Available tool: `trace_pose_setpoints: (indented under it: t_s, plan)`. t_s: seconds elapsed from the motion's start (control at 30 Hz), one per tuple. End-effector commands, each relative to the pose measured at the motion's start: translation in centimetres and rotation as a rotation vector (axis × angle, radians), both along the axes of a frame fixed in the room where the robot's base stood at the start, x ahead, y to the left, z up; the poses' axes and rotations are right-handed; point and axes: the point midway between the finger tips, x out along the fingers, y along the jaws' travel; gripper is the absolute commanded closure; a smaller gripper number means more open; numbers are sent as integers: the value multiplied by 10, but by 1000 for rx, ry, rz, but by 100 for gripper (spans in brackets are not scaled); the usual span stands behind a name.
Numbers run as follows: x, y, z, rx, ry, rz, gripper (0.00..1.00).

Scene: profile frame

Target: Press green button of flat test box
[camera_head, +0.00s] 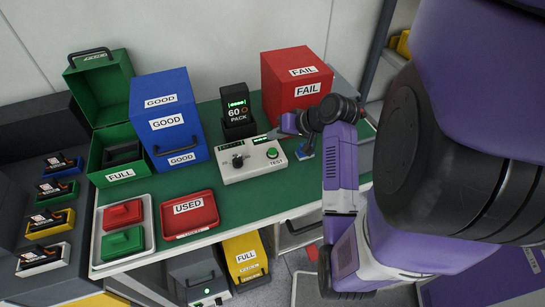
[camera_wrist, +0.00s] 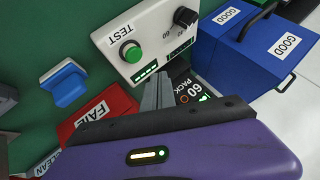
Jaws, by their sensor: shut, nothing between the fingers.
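The flat white test box (camera_head: 240,171) lies on the green bench top in the head view. Its green button (camera_head: 272,153) is on the right part of its top, beside the TEST label, with a black knob to the left. The wrist view shows the box (camera_wrist: 112,40), the green button (camera_wrist: 130,51) and a lit green display. My gripper (camera_head: 287,130) is shut and empty, behind and right of the box in the head view. In the wrist view its fingertips (camera_wrist: 158,88) are apart from the button, near the box's display edge.
A black "60 PACK" device (camera_head: 237,108) stands just behind the box. A red FAIL bin (camera_head: 290,85) and a blue GOOD bin (camera_head: 167,115) flank it. A red USED tray (camera_head: 190,213) lies in front left. A blue block (camera_wrist: 66,84) lies near the FAIL bin.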

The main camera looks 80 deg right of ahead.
Motion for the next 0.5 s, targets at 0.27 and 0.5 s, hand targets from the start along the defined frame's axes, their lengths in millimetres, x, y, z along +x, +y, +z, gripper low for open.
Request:
trace_pose_setpoints:
  t_s: [0.27, 0.5]
  plan:
    - [0, 0, -32, 1, 0, 0, 100]
    - [0, 0, -35, -1, 0, -1, 100]
